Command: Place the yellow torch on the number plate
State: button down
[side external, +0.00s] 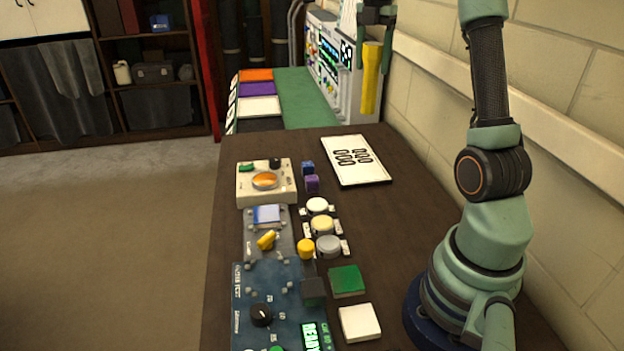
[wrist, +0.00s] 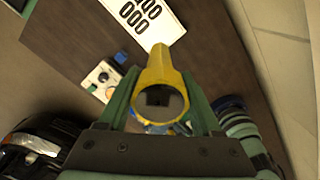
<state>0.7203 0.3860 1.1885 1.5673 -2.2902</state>
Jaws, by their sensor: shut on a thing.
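My gripper (side external: 376,22) is at the top of the side external view, shut on the yellow torch (side external: 371,80). The torch hangs upright below the jaws, raised in the air. In the wrist view the torch (wrist: 160,78) sits between the two green fingers (wrist: 160,112), its round end toward the camera. The number plate (side external: 355,160) is a white panel with black markings and a dark border, lying flat on the dark table. Part of the plate (wrist: 148,18) shows at the top of the wrist view, beyond the torch. The torch appears apart from the plate.
The dark table (side external: 405,195) is bare to the right of the plate. Small blue (side external: 308,168) and purple (side external: 312,183) cubes, a cream dial box (side external: 266,185) and several round buttons stand left and in front of it. A wall (side external: 560,130) runs along the right.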

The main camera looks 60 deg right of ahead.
notch_tip(320, 180, down, 18)
dwell(0.5)
jog(key=shift+f, duration=0.1)
jog(key=shift+c, duration=0.3)
grip_release()
